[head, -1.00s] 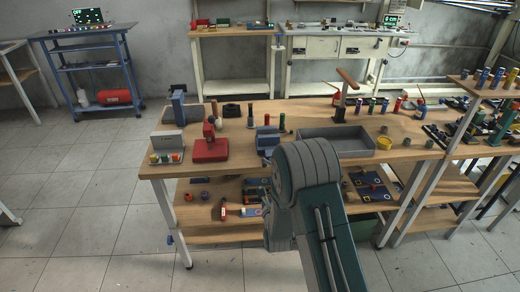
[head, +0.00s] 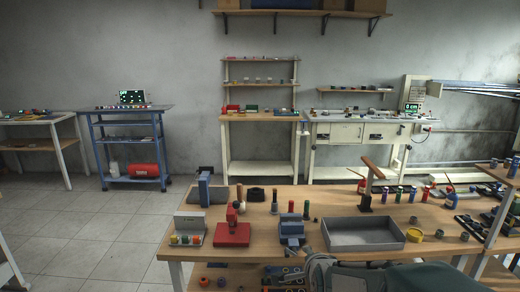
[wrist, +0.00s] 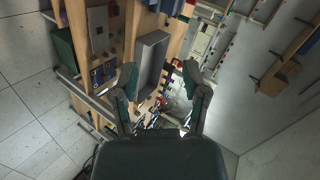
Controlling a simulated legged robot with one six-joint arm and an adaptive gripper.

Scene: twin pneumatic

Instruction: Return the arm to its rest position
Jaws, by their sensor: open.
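My gripper (wrist: 160,90) shows in the wrist view with its two fingers spread apart and nothing between them. The wrist view is tilted, so the workbench runs up the picture beyond the fingers. In the head view my arm lies low at the bottom edge, in front of the workbench (head: 265,200).
The workbench holds a grey tray (head: 363,234), a red press-like device (head: 232,234), a button box (head: 189,229) and several coloured cylinders. A blue trolley (head: 130,146) stands at the back left. Open tiled floor (head: 100,225) lies left of the bench.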

